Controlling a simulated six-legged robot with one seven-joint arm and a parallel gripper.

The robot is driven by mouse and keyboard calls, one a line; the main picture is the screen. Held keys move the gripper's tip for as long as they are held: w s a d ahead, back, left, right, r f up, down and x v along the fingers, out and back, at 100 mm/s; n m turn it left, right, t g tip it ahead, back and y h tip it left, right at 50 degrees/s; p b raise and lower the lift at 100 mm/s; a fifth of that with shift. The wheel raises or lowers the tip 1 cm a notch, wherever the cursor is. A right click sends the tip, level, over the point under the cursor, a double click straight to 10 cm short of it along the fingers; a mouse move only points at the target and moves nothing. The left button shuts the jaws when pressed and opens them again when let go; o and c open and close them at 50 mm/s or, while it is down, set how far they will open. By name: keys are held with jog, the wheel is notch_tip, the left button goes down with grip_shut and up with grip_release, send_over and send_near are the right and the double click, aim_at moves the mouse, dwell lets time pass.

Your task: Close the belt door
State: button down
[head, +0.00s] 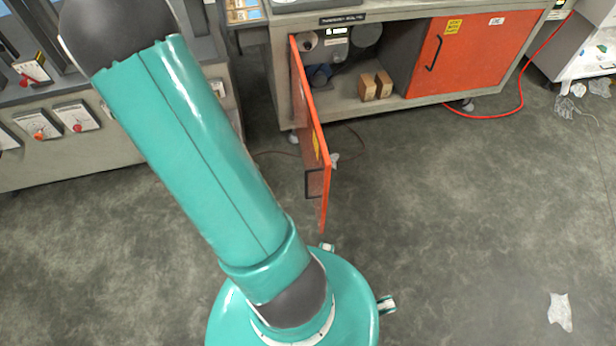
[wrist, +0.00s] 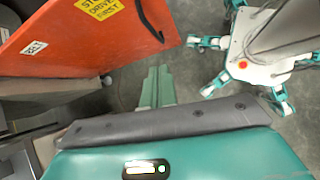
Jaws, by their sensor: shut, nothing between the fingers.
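The orange belt door (head: 318,150) stands wide open, swung out from the left opening of the grey cabinet, and shows nearly edge-on in the head view. In the wrist view the door's outer face (wrist: 85,45) fills the upper left, with a yellow sticker (wrist: 100,8), a small white label (wrist: 34,47) and a dark handle (wrist: 149,22). My gripper (wrist: 158,72) is shut and empty, its fingertips close to the door's edge in the picture; I cannot tell whether they touch. The head view does not show my gripper.
The cabinet's right orange door (head: 468,55) is closed. Wooden blocks (head: 375,86) sit inside the open compartment. A grey bench (head: 70,145) stands at the left. A red hose (head: 515,108) lies at the right. The floor (head: 450,220) right of the open door is mostly clear.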

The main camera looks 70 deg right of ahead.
jog(key=s+d+f+n+g, duration=0.2)
jog(key=s+d+f, duration=0.1)
jog(key=s+f, duration=0.35)
send_near(322, 185)
notch_tip(322, 185, down, 3)
jog(key=s, duration=0.2)
jog(key=s+d, duration=0.1)
jog(key=shift+s+d+f, duration=0.1)
jog(key=shift+s+f, duration=0.05)
jog(key=shift+f, duration=0.25)
jog(key=shift+s+d, duration=0.25)
jog(key=shift+s, duration=0.1)
jog(key=shift+d, duration=0.1)
